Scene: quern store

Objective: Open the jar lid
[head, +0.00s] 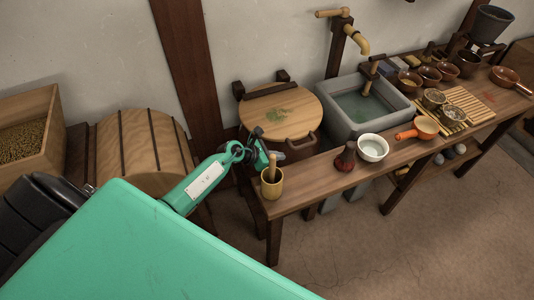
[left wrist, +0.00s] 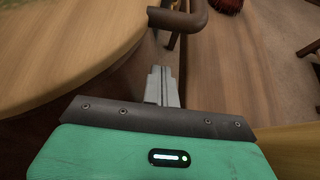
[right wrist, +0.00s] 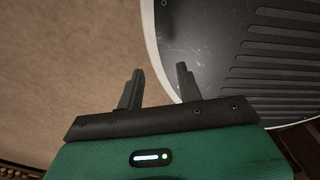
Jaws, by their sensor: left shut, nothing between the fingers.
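The jar's round wooden lid (head: 281,108) with a green mark lies flat, with dark hinge-like blocks at its back. A brown bar handle (head: 303,146) sticks out at its front edge. In the left wrist view the lid (left wrist: 60,45) fills the upper left and the handle (left wrist: 182,20) is at the top. My left gripper (head: 275,154) is beside the lid's front edge; its fingers (left wrist: 162,72) are shut and empty, just short of the handle. The jar body is mostly hidden. My right gripper (right wrist: 159,75) is open and empty, away from the jar.
A wooden cup with a pestle (head: 271,182) stands on the bench (head: 330,181) close to my left gripper. A wooden barrel (head: 146,146) is on the left.

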